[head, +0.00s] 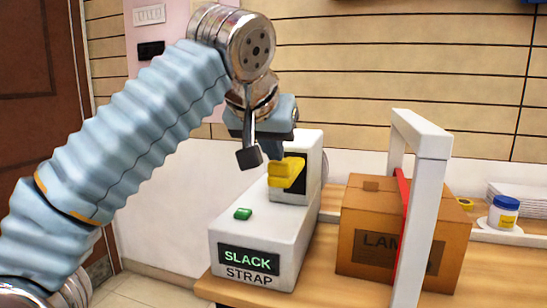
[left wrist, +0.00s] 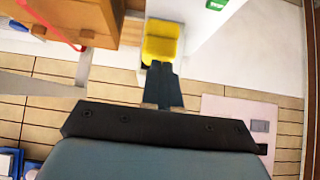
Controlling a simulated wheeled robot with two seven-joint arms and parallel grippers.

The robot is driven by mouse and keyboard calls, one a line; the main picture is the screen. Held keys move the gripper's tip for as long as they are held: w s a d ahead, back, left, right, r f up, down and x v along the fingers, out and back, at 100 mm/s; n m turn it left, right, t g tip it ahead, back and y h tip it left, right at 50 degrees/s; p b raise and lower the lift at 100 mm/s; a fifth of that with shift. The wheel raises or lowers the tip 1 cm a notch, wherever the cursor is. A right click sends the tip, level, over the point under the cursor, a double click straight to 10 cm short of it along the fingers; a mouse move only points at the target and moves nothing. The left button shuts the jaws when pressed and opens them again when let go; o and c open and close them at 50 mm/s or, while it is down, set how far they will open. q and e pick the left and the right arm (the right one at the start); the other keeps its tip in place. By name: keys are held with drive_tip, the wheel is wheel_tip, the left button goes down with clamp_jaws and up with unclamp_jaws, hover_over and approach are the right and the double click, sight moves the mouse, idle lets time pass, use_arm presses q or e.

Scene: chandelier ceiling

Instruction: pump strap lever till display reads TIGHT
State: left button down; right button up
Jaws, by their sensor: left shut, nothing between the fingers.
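The white strap machine (head: 243,221) stands on the wooden table. Its display (head: 249,259) reads SLACK in green, above the label STRAP. The yellow lever (head: 287,173) sticks out from the machine's dark slot; it also shows in the left wrist view (left wrist: 160,45). My left gripper (head: 272,152) is just above and behind the lever, pointing down, shut and empty. In the left wrist view the closed fingertips (left wrist: 161,68) overlap the lever's edge; I cannot tell if they touch. A red strap (head: 403,190) runs along the cardboard box (head: 372,211) under a white frame. My right gripper is out of view.
The white frame (head: 421,135) stands over the box to the right. A jar (head: 503,212) and a paper stack (head: 517,194) are at the far right. The table's front edge is clear.

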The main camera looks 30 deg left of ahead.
use_arm(q)
drive_tip(key=shift+f, duration=0.2)
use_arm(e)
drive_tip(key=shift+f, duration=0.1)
